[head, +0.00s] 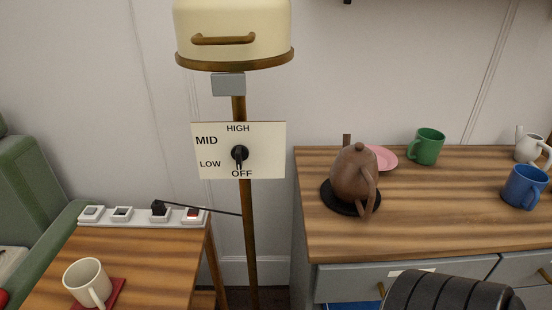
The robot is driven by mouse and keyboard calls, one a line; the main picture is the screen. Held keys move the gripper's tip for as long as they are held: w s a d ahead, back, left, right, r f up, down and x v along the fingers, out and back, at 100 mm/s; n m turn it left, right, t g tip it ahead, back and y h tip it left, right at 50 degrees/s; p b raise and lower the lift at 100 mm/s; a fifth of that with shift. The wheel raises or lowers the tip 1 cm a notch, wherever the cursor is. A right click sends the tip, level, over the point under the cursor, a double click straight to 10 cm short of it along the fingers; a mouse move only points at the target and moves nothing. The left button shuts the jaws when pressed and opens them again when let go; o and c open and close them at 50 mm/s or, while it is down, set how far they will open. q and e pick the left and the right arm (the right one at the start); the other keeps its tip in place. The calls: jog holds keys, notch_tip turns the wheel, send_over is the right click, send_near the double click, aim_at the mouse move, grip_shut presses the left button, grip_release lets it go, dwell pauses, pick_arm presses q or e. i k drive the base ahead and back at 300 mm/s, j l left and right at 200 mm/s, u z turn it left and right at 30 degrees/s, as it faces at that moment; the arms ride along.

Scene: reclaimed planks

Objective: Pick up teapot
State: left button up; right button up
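A brown teapot (352,177) stands upright on a round black mat (333,202) on the striped wooden top of the right cabinet (420,225). Its lid knob is on top and a curved brown part, which looks like its handle, faces front right. A short upright part shows at its back left. Nothing holds the teapot. Neither of my grippers shows in the head view. A black ribbed part at the bottom right looks like a piece of my arm.
A pink plate (382,157) lies close behind the teapot. A green mug (427,146), a blue mug (523,187) and a white jug (530,147) stand further right. A lamp with a dial panel (215,142) stands left. A cream mug (86,281) is on the left table.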

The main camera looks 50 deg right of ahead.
aim_at(354, 174)
jog(key=z, duration=0.45)
jog(key=j+z, duration=0.1)
jog(key=z, duration=0.4)
jog(key=k+z, duration=0.1)
jog(key=z, duration=0.85)
jog(key=k+j, duration=0.05)
jog(key=k, duration=0.05)
